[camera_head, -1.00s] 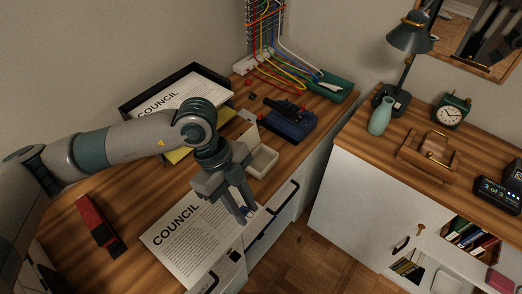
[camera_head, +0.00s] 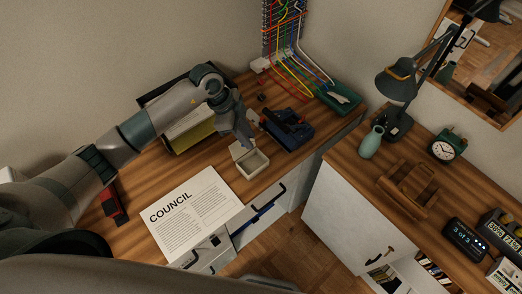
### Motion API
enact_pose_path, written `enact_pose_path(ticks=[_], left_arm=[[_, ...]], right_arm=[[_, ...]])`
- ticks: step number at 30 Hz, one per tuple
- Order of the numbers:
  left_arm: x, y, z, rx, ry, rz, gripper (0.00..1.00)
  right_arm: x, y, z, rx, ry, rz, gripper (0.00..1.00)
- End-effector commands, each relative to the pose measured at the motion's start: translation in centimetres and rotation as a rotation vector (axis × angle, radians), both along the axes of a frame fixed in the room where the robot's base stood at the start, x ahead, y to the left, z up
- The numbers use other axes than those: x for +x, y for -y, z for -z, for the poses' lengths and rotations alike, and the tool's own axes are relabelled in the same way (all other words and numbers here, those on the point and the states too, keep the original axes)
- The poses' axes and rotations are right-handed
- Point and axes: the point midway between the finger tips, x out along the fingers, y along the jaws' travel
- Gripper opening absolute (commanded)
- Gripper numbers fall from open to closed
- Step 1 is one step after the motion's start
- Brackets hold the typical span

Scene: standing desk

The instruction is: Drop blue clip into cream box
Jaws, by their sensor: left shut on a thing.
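The cream box (camera_head: 255,168) stands open on the wooden desk, near its front edge, with a raised flap at its back left. My left gripper (camera_head: 246,141) points down at the back of the box, its fingers just above or behind the rim; I cannot tell which. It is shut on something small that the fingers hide. I take this to be the blue clip, but I cannot make it out. My right gripper is out of view.
A dark blue hole punch (camera_head: 290,131) stands right of the box. A printed COUNCIL sheet (camera_head: 192,214) lies front left, a red stapler (camera_head: 114,207) further left. A black paper tray (camera_head: 160,93) is behind my arm. Colored cables (camera_head: 287,65) hang at the back.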

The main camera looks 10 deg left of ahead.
Motion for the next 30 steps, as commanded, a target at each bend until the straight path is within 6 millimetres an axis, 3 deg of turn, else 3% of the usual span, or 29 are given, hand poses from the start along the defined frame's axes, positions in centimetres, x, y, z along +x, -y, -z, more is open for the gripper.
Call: enact_pose_path(ticks=[17, 30], left_arm=[[0.1, -0.5, 0.6, 0.000, 0.000, -0.013, 0.03], [0.1, -0.5, 4.4, 0.000, -0.001, -0.013, 0.03]], right_arm=[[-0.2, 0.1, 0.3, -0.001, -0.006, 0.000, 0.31], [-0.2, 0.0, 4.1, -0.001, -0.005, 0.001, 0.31]])
